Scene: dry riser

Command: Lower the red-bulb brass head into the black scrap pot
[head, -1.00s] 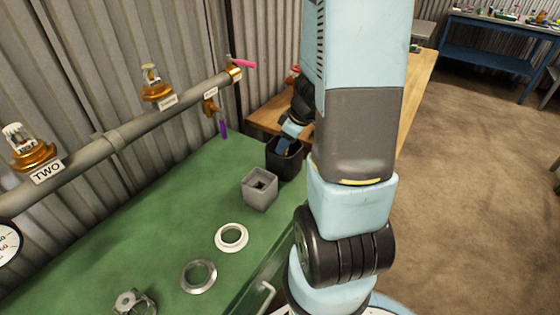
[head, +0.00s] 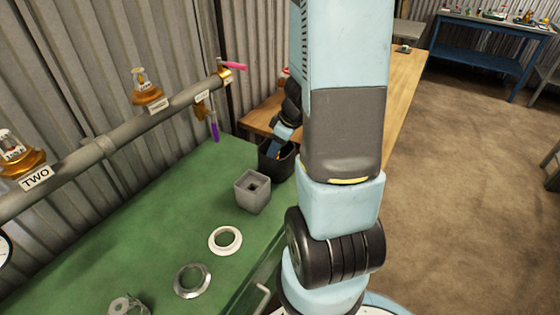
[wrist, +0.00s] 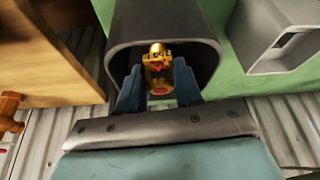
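The black scrap pot (head: 275,163) stands at the far end of the green bench. In the wrist view its dark rim (wrist: 122,47) surrounds the opening. The brass head (wrist: 158,57) with a red bulb is between my gripper's two blue fingers, which appear to touch its sides. My gripper (wrist: 158,80) is shut on it, with the fingertips at the pot's mouth. In the head view my gripper (head: 276,149) points down into the pot, and the head is mostly hidden. I cannot tell whether the head touches the pot's inside.
A grey square holder (head: 253,192) stands close beside the pot. A white ring (head: 225,232) and a metal ring (head: 192,266) lie nearer on the green bench (head: 150,235). A pipe (head: 130,135) with brass heads runs along the wall at left. A wooden table (head: 405,85) adjoins behind.

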